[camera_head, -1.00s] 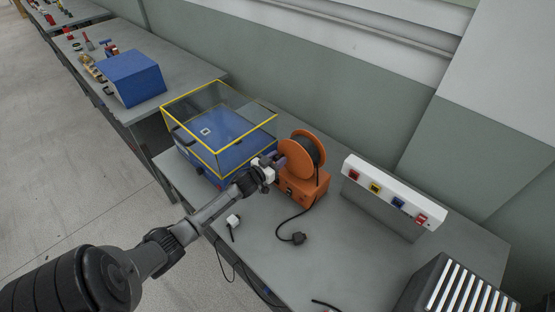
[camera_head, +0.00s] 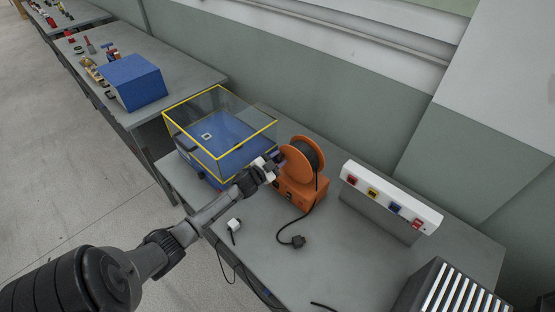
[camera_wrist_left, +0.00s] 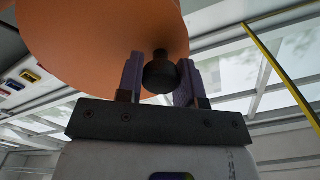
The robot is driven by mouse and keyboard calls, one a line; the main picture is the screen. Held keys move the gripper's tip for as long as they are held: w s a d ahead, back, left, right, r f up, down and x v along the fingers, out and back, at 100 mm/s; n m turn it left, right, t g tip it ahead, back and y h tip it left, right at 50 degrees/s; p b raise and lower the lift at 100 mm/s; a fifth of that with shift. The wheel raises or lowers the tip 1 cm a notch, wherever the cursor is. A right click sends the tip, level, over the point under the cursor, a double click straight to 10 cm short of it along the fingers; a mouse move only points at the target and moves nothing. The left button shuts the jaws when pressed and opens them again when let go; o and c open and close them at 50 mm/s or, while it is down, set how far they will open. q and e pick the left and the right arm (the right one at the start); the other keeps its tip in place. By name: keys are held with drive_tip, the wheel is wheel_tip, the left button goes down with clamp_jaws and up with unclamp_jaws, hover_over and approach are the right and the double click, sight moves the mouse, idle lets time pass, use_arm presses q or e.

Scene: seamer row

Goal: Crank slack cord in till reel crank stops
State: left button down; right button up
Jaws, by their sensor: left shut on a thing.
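An orange cord reel (camera_head: 304,163) with dark cord wound on its drum stands on an orange base on the grey bench. Its cord (camera_head: 296,227) runs down over the bench top to a dark plug (camera_head: 298,241). My left gripper (camera_head: 275,162) is at the left face of the reel. In the left wrist view the fingers (camera_wrist_left: 160,78) are shut on the black crank knob (camera_wrist_left: 160,72), with the orange reel disc (camera_wrist_left: 100,40) behind it. The crank arm is mostly hidden behind the knob. My right gripper is not in view.
A yellow-edged clear guard (camera_head: 219,132) over a blue machine stands just left of the reel. A white panel with coloured switches (camera_head: 390,198) is to the right, and a slatted dark box (camera_head: 450,290) is at front right. A small white object (camera_head: 234,224) lies near the front edge.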

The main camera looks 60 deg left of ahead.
use_arm(q)
drive_tip(key=shift+r, duration=0.1)
idle(0.4)
drive_tip(key=c, duration=0.8)
unclamp_jaws()
drive_tip(key=v, duration=1.3)
drive_tip(key=shift+s+d, duration=0.1)
drive_tip(key=shift+s, duration=0.3)
